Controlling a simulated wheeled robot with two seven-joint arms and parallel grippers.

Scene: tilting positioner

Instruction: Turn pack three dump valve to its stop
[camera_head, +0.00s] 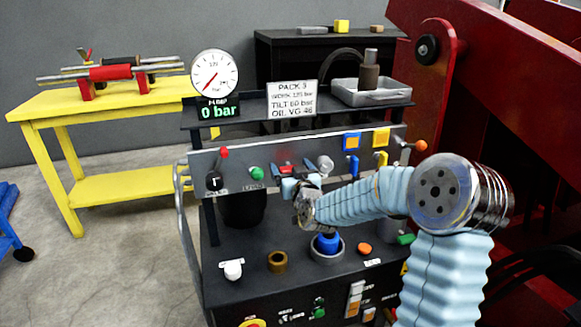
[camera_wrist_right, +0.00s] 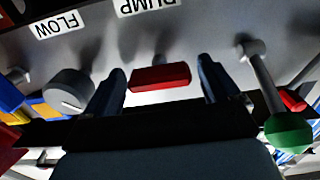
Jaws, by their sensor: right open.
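The dump valve's red handle (camera_wrist_right: 160,77) sits crosswise below the DUMP label (camera_wrist_right: 146,5) in the right wrist view. It also shows as a small red piece on the panel front (camera_head: 287,168) in the head view, partly covered by my gripper. My right gripper (camera_head: 299,184) is at the panel with its jaws open. In the wrist view its fingers stand on either side of the red handle, with a gap at each end. My left gripper is not in view.
A green-knobbed lever (camera_wrist_right: 288,133) and a grey FLOW knob (camera_wrist_right: 70,90) flank the handle. A gauge (camera_head: 214,73) with a 0 bar display and a PACK 3 sign (camera_head: 292,99) stand above. Blue and yellow blocks (camera_head: 352,142) sit right. Loose parts, including a brass ring (camera_head: 278,262), lie below.

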